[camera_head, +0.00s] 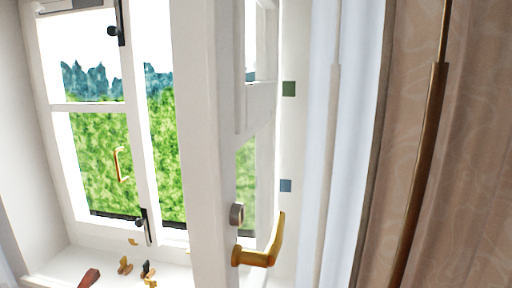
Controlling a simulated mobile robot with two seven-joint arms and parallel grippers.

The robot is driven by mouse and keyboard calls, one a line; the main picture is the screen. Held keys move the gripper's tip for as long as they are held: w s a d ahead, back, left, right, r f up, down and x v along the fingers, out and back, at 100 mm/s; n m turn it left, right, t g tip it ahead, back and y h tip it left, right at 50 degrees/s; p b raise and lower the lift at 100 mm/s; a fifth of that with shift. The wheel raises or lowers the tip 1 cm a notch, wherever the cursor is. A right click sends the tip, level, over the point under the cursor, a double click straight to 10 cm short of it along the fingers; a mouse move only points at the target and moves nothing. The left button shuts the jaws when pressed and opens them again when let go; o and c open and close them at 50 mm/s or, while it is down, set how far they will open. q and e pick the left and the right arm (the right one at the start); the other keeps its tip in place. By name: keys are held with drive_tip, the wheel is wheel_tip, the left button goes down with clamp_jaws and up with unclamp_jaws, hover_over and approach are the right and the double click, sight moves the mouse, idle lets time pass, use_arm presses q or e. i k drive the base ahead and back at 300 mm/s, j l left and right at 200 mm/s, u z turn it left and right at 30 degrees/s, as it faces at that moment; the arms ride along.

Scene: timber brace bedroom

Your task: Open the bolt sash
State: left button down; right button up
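The bolt sash (133,130) is the white-framed sash on the left of the window. A black bolt (117,30) is at the top of its right-hand stile, and another black bolt (143,225) is at the bottom. A thin brass handle (119,165) shows left of the stile, in front of the lower pane. The sash looks in line with its frame; whether it is fully shut or the bolts are drawn, I cannot tell. Neither of my grippers is in view.
A second white sash (205,130) stands swung open towards me, with a brass lever handle (262,249) and a round grey fitting (237,213). Small figures (125,265) and a reddish-brown object (89,278) are on the sill (60,265). Curtains (440,150) hang at right.

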sight(135, 105)
drive_tip(key=k+j+u, duration=0.15)
drive_tip(key=j, duration=1)
drive_tip(key=j+u, duration=0.15)
drive_tip(key=j, duration=0.95)
drive_tip(key=i+j+u, duration=0.2)
drive_tip(key=i, duration=0.5)
drive_tip(key=i+u, duration=0.2)
drive_tip(key=i, duration=0.5)
drive_tip(key=i+l, duration=0.2)
drive_tip(key=l, duration=0.2)
drive_tip(key=u, duration=0.05)
